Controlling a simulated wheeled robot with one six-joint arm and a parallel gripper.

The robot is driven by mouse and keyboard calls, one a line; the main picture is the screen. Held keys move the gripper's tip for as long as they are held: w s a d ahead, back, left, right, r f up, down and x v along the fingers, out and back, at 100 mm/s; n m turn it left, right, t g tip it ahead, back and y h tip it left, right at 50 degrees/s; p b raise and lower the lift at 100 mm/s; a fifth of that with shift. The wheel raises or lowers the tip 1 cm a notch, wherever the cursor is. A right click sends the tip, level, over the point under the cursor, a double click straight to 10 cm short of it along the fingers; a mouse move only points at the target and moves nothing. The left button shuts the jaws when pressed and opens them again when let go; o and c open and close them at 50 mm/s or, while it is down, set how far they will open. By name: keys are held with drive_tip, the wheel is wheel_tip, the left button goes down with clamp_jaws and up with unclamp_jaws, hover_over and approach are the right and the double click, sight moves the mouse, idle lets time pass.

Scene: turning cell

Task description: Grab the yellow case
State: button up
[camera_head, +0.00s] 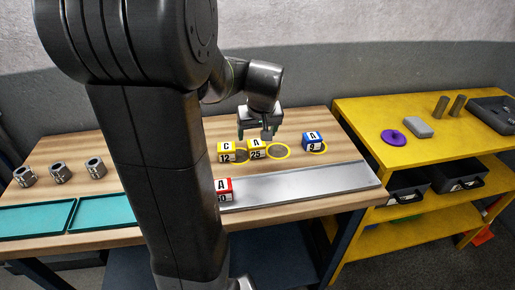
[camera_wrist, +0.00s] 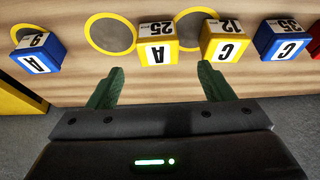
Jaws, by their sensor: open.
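Two yellow cases stand side by side on the wooden table. One is marked A 25 (camera_head: 257,149) and the other, to its left, is marked C 12 (camera_head: 226,150). In the wrist view the A 25 case (camera_wrist: 157,45) lies ahead, between the lines of my two green fingers, and the C 12 case (camera_wrist: 226,40) is to its right. My gripper (camera_head: 266,133) is open and empty, above and near the A 25 case. Its fingertips (camera_wrist: 160,75) show apart in the wrist view. Neither finger visibly touches a case.
A blue case marked A 9 (camera_head: 313,142) stands to the right. Another blue case (camera_wrist: 282,40) shows in the wrist view. A red case (camera_head: 224,190) sits by the metal plate (camera_head: 300,187). Hex parts (camera_head: 60,174) and teal trays (camera_head: 100,213) are left; a yellow bench (camera_head: 400,110) is right.

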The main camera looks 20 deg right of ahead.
sight(256, 143)
drive_tip(key=shift+s+x, duration=0.2)
drive_tip(key=shift+x, duration=3.3)
